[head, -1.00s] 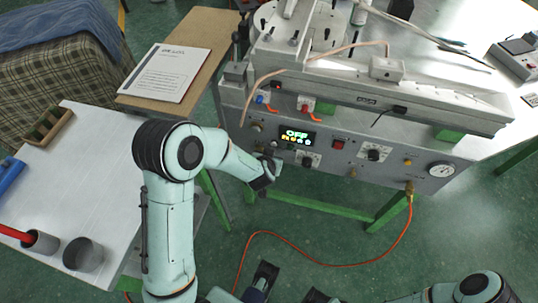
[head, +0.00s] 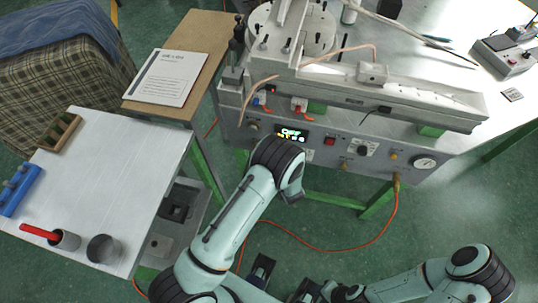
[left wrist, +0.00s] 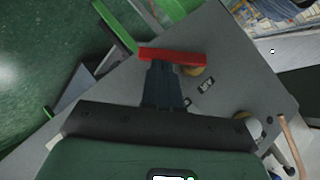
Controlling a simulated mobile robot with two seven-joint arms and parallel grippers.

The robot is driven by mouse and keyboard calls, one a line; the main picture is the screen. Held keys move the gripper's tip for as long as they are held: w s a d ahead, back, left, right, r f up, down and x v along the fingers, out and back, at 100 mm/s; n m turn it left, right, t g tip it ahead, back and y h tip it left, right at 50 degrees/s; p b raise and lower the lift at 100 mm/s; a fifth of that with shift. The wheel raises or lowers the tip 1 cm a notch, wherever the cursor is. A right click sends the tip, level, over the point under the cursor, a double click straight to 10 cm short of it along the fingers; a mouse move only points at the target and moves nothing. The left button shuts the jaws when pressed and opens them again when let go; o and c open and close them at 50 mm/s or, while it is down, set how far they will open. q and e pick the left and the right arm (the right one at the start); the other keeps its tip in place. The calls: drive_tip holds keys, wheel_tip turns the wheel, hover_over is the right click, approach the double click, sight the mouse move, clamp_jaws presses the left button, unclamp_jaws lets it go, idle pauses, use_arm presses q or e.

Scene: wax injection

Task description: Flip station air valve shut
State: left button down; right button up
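The air valve's red lever (left wrist: 172,57) shows in the left wrist view, lying crosswise at the tips of my left gripper (left wrist: 163,88). A brass fitting (left wrist: 194,71) sits behind the lever on the grey panel, beside a small dark label (left wrist: 206,84). The gripper's dark fingers appear together as one block. I cannot tell whether they touch the lever. In the head view my left arm reaches to the station's front panel (head: 330,154) and hides the lever and the fingertips. My right arm lies low at the bottom right, and its gripper (head: 335,291) is not clear.
A white side table (head: 110,150) with cups and a blue rack (head: 18,190) stands left.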

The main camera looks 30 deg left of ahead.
use_arm(q)
drive_tip(key=f+m+y+b, duration=0.1)
drive_tip(key=y, duration=0.1)
drive_tip(key=a+f+m+y+b, duration=0.1)
drive_tip(key=m+y+b, duration=0.1)
drive_tip(key=shift+s+a+f+t+b, duration=0.15)
drive_tip(key=shift+f+t+b, duration=0.15)
drive_tip(key=shift+f, duration=0.1)
use_arm(e)
wheel_tip(320, 180, down, 3)
drive_tip(key=shift+s+f, duration=0.15)
drive_tip(key=shift+f, duration=0.05)
